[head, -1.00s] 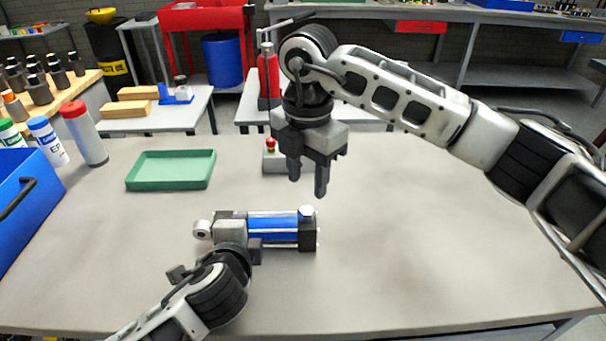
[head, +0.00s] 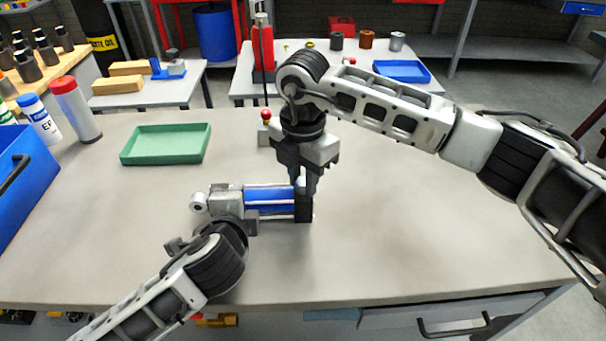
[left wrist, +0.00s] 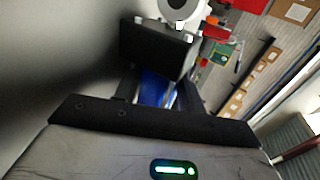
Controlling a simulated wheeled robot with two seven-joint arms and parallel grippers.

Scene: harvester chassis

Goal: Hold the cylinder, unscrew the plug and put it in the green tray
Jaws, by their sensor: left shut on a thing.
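The blue cylinder (head: 268,201) lies across the table, with a silver rod eye at its left end and a dark end block at its right. My left gripper (head: 240,213) is shut on it near its left part; the blue barrel also shows in the left wrist view (left wrist: 154,90). The silver plug (head: 300,184) is on top of the right end block, partly hidden. My right gripper (head: 304,184) points down with its fingertips at the plug; whether they touch it is unclear. The green tray (head: 165,146) lies empty behind and left of the cylinder.
A blue bin (head: 20,185) and bottles, one red-capped (head: 75,110), stand at the left edge. A small red-knobbed object (head: 266,125) stands behind my right gripper. The table right of the cylinder is clear.

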